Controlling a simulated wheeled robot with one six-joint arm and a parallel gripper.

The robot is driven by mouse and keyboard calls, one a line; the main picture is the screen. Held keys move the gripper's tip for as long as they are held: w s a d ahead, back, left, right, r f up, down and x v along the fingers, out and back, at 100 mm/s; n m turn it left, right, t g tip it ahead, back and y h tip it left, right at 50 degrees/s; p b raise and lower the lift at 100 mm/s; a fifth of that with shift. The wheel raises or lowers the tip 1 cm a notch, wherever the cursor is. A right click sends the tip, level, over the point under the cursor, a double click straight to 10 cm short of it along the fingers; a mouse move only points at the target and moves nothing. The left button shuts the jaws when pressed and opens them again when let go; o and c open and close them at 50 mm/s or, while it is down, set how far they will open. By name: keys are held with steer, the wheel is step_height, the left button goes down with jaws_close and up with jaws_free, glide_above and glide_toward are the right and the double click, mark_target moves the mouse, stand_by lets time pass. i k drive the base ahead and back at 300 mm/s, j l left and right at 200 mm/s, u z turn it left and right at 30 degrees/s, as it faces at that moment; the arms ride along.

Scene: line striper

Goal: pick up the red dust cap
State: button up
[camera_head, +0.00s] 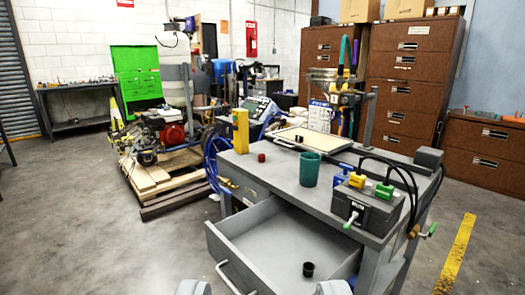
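A small dark red cap (261,157) sits on the grey workbench top (270,180), left of a green cup (310,169). It looks upright and nothing touches it. My gripper (263,289) shows only as two grey fingertips at the bottom edge of the picture. They are wide apart with nothing seen between them. The gripper is nearer to me than the red cap, with the open drawer between them in the picture.
The open drawer (232,240) juts toward me and holds a small black cap (308,269). A grey box with cables (367,208) stands right of the cup. A yellow block (241,130) stands behind the red cap. Open floor (90,230) lies at left.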

mark_target(261, 156)
steer(key=i+j+z, duration=0.15)
steer(key=i+j, duration=0.5)
steer(key=i+j+z, duration=0.2)
steer(key=i+j, duration=0.5)
steer(key=i+j+z, duration=0.15)
steer(key=i+j, duration=0.55)
steer(key=j, duration=0.15)
